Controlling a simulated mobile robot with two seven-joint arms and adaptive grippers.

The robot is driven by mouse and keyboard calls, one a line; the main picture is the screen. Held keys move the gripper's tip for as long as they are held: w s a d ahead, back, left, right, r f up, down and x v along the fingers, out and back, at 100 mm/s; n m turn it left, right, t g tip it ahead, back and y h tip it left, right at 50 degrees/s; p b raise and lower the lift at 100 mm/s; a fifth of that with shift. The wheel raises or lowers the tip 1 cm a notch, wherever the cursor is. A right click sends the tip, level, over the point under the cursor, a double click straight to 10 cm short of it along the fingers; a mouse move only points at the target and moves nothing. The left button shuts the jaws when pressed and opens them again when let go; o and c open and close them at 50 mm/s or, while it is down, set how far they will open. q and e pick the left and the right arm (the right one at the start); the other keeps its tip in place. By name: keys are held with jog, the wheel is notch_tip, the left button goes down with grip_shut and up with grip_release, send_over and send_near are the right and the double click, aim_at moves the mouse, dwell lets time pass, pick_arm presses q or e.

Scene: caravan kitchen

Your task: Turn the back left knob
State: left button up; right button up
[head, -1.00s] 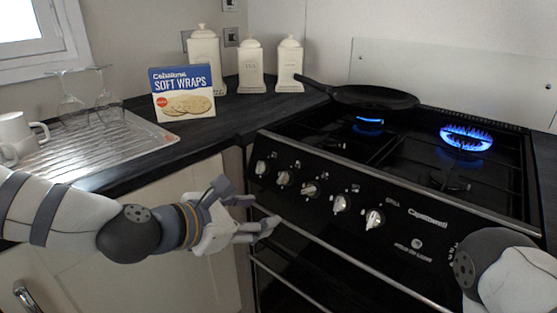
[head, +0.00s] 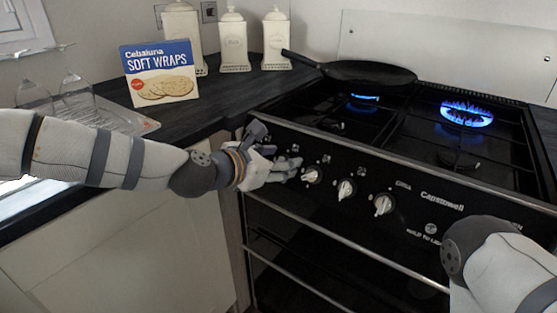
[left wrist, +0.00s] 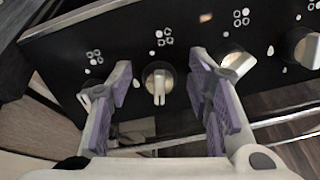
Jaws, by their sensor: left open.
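A row of silver knobs runs along the black stove front panel (head: 408,188). In the head view, three show to the right of my left gripper (head: 292,168): one knob (head: 312,174) close to its fingertips, then a second (head: 346,189) and a third (head: 384,204). My gripper hides those further left. In the left wrist view, the open left gripper (left wrist: 162,92) has a knob (left wrist: 158,80) between its spread fingers, with no clear contact. Another knob is partly hidden behind the left finger. I cannot tell which is the back left one. My right gripper is out of view.
Blue flames (head: 466,113) burn at the back right, and another burns under the black pan (head: 368,73) at the back left. A soft wraps box (head: 160,74) and several canisters (head: 234,42) stand on the counter. An oven handle rail runs below the knobs.

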pick_arm(q)
jog(key=shift+c, duration=0.5)
grip_shut()
